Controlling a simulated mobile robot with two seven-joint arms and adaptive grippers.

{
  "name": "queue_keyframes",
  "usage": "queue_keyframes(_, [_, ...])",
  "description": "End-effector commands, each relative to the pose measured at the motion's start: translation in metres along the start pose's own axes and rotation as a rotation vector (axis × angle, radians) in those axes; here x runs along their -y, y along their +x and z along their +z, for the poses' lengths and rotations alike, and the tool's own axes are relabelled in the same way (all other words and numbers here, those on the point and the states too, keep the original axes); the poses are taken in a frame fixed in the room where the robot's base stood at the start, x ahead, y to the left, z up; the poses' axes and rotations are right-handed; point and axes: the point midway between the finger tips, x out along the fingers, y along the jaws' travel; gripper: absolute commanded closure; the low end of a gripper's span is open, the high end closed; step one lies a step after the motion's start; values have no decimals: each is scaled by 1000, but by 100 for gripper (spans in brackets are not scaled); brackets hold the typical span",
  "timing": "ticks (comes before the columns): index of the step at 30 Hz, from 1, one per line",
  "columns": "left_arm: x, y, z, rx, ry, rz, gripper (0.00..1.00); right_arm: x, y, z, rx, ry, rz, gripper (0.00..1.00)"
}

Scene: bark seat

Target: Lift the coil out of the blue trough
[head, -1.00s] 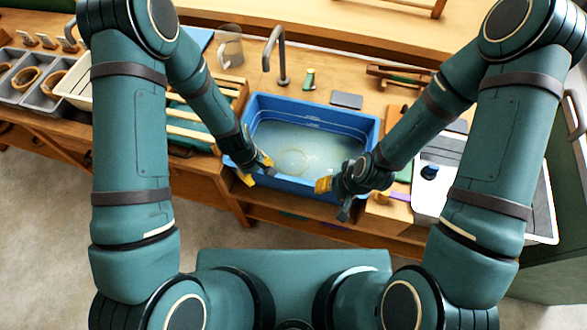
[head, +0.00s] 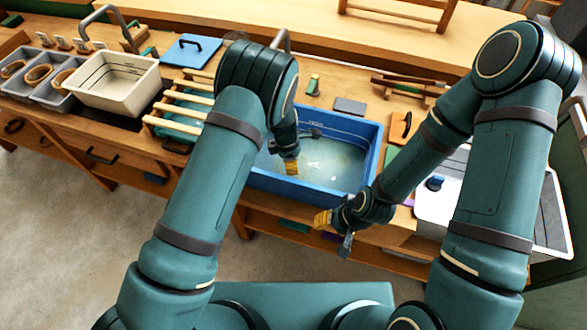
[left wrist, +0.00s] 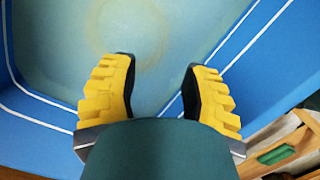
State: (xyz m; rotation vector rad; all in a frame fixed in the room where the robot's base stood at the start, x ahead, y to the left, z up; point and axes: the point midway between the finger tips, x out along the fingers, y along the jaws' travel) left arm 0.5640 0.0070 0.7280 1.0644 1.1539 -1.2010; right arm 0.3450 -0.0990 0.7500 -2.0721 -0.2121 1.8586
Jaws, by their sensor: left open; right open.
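The blue trough (head: 310,190) stands in the bench with cloudy, pale green water in it. In the left wrist view the coil (left wrist: 152,58) shows as a faint tan ring under the water, just beyond my fingertips. I cannot clearly make it out in the head view, where my left arm covers part of the trough. My left gripper (head: 290,166) points down over the trough; its yellow-padded fingers (left wrist: 158,78) are open and empty. My right gripper (head: 334,230) is open and empty, outside the trough's front right corner.
A cream basin (head: 112,82) and grey bins with tan rings (head: 45,75) are at the left. A slatted rack (head: 180,115) stands left of the trough. A tap (head: 284,38) is behind it, partly hidden. A white-rimmed sink (head: 430,208) is at the right.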

Motion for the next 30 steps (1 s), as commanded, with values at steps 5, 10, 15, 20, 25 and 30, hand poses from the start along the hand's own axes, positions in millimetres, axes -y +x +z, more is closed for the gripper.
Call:
queue_keyframes(5, [1, 31, 0, 0, 1, -2, 54, -3, 7, -1, -3, 0, 0, 53])
queue_keyframes(10, [0, 40, 0, 0, 1, 0, 54, -3, 8, -1, -4, 0, 0, 53])
queue_keyframes(15, [3, 52, 0, 0, 2, -2, 54, -4, 11, -1, -6, 0, 0, 53])
queue_keyframes(20, [7, 75, 1, 0, 2, -3, 54, -7, 18, -2, -9, -1, 1, 53])
queue_keyframes(25, [6, 93, 0, 0, 2, -1, 54, -8, 21, -3, -11, -1, 1, 53])
queue_keyframes(30, [6, 92, 1, 0, 2, 0, 54, -8, 21, -3, -11, -1, 1, 53])
